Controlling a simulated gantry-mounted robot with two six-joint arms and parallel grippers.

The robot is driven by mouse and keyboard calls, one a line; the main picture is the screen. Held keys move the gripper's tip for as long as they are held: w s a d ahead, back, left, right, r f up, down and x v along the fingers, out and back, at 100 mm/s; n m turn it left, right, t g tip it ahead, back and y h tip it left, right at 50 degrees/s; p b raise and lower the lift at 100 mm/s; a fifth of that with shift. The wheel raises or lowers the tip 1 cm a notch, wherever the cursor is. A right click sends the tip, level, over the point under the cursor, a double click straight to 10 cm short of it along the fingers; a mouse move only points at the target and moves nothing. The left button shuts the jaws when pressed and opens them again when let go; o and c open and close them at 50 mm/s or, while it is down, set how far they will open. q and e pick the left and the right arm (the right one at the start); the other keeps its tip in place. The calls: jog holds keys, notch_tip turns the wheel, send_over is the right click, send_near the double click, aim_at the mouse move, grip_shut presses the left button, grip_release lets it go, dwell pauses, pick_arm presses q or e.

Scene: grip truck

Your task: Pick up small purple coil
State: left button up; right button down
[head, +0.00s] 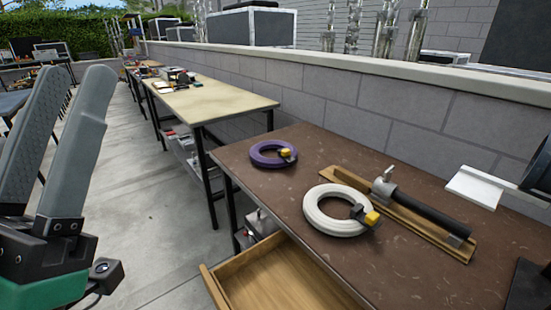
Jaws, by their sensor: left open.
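The small purple coil (259,155) lies flat on the brown table (400,257), near its far left corner. It is a ring with a black and yellow connector on its right side. My left gripper (78,88) is large in the foreground at the left, fingers pointing up, open with a narrow gap and nothing between them. It is apart from the coil, well to the left of the table. My right gripper does not show.
A larger white coil (322,222) lies in front of the purple one. A wooden board with a black-handled clamp (427,211) lies to the right. An open wooden drawer (280,278) juts out below the table. A block wall (350,99) runs behind. A second table (221,100) stands beyond.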

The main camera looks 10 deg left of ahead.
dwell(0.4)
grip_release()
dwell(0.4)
